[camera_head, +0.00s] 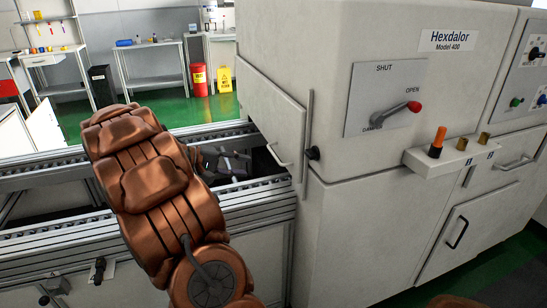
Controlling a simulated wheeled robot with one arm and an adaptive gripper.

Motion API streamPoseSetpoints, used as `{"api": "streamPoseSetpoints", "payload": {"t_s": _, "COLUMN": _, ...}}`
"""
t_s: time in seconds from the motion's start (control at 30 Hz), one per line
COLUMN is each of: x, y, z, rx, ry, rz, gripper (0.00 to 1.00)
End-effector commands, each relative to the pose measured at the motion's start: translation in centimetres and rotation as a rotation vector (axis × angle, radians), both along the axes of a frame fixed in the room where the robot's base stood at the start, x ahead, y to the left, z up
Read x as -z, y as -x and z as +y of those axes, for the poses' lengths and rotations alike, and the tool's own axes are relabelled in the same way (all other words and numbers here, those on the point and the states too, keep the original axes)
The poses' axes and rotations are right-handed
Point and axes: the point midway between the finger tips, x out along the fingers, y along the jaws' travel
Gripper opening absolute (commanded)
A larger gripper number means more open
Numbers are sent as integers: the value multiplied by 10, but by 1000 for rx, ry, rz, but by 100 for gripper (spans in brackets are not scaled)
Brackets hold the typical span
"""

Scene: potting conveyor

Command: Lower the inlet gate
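The inlet gate (268,108) looks like the pale flat panel on the left end of the white Hexdalor machine, above the conveyor. A thin bar handle (278,155) is near its lower edge, and there is an opening below it over the conveyor. My copper arm reaches over the conveyor to the left of the gate. My gripper (234,163) seems to be the dark grey shape beyond the arm, left of the handle and apart from it; its fingers are too small and partly hidden to read.
The conveyor (60,170) runs to the machine from the left. A lever with a red knob (414,106) points toward OPEN on the machine's front. A small shelf (450,155) with an orange-topped peg (437,141) juts out there. Benches (150,45) stand behind.

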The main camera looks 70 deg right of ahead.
Motion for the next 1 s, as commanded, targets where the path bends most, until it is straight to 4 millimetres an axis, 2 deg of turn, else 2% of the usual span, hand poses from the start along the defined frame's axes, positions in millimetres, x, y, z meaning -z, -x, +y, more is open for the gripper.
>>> {"api": "streamPoseSetpoints", "payload": {"t_s": 0.03, "x": 5, "y": -1, "z": -16, "rx": 12, "ry": 32, "rz": 18, "gripper": 35}}
{"api": "streamPoseSetpoints", "payload": {"t_s": 0.1, "x": 4, "y": -2, "z": -33, "rx": 22, "ry": 80, "rz": 32, "gripper": 35}}
{"api": "streamPoseSetpoints", "payload": {"t_s": 0.23, "x": 5, "y": -2, "z": -55, "rx": 34, "ry": 140, "rz": 59, "gripper": 35}}
{"api": "streamPoseSetpoints", "payload": {"t_s": 0.47, "x": 5, "y": 1, "z": -72, "rx": 41, "ry": 182, "rz": 70, "gripper": 35}}
{"api": "streamPoseSetpoints", "payload": {"t_s": 1.0, "x": 18, "y": 49, "z": -115, "rx": 41, "ry": 180, "rz": 70, "gripper": 35}}
